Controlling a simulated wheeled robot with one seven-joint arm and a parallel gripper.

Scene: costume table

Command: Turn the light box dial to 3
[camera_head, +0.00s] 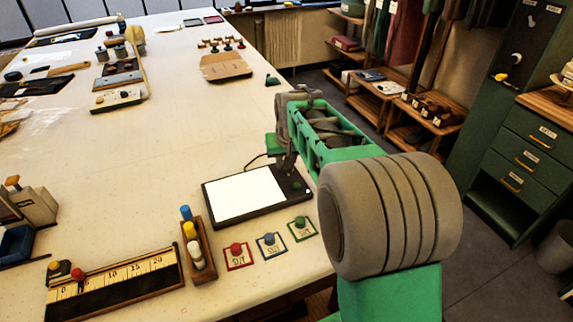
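The light box (243,195) lies flat near the table's right edge, with a bright white panel in a dark frame. A small dial (295,186) shows faintly on the dark strip at its right end; its setting is too small to read. My gripper (287,170) points down at the back right corner of the box, close to the dial. The arm reaches it from the right. The fingers are small and dark, so I cannot tell whether they are open or shut, or whether they touch the dial.
Red, blue and green framed cards with knobs (269,242) lie in front of the box. A wooden rack of coloured bottles (197,247) and a numbered ruler tray (118,283) stand to the left. A cable runs behind the box. The table middle (165,130) is clear.

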